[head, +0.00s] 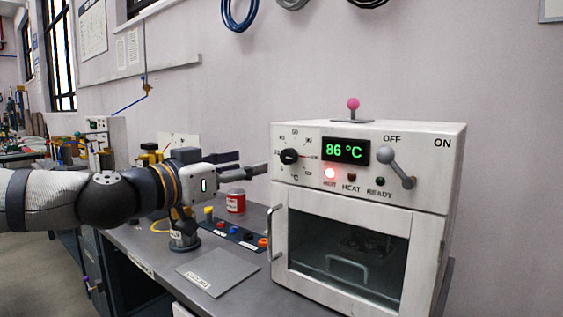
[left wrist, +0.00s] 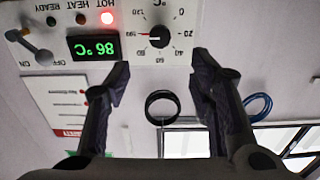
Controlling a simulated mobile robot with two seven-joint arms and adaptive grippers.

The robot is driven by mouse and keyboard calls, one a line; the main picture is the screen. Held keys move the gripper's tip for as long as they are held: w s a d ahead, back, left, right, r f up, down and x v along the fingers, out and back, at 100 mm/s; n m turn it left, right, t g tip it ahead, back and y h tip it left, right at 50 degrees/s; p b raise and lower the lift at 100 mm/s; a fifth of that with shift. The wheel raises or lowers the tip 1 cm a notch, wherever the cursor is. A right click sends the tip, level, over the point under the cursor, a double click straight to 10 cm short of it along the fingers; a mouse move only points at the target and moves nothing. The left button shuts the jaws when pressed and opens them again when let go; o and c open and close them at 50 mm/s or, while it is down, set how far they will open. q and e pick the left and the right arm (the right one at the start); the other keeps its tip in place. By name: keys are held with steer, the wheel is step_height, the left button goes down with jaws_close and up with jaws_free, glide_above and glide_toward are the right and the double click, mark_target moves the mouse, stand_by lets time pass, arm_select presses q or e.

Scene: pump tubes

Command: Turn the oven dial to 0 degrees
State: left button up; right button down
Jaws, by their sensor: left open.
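The oven dial (head: 289,156) is a black round knob on the upper left of the white oven's front panel, with numbers around it. The dial also shows in the upside-down left wrist view (left wrist: 160,37). My left gripper (head: 254,164) is just left of the dial in the head view. In the left wrist view its two fingers (left wrist: 161,72) are spread apart, with the dial beyond and between them, not gripped. My right gripper is not in view.
The oven (head: 440,170) has a green display (head: 345,150) reading 86 °C, a lit red HOT lamp (head: 330,173), and a grey lever (head: 396,168) on the right. A red can (head: 236,202) and a grey plate (head: 217,271) are on the bench below my arm.

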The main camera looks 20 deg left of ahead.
mark_target(286, 158)
arm_select(q)
steer(key=x, duration=0.3)
steer(key=b+x, duration=0.1)
steer(key=x, duration=0.3)
steer(key=b+x, duration=0.1)
steer(key=x, duration=0.3)
steer(key=shift+f, duration=0.4)
steer(key=shift+w+d+r, duration=0.1)
steer(key=shift+w+r, duration=0.05)
steer(key=shift+w, duration=0.25)
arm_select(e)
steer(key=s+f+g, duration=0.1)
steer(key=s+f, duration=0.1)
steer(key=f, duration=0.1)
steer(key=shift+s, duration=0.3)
arm_select(q)
steer(key=c, duration=1.2)
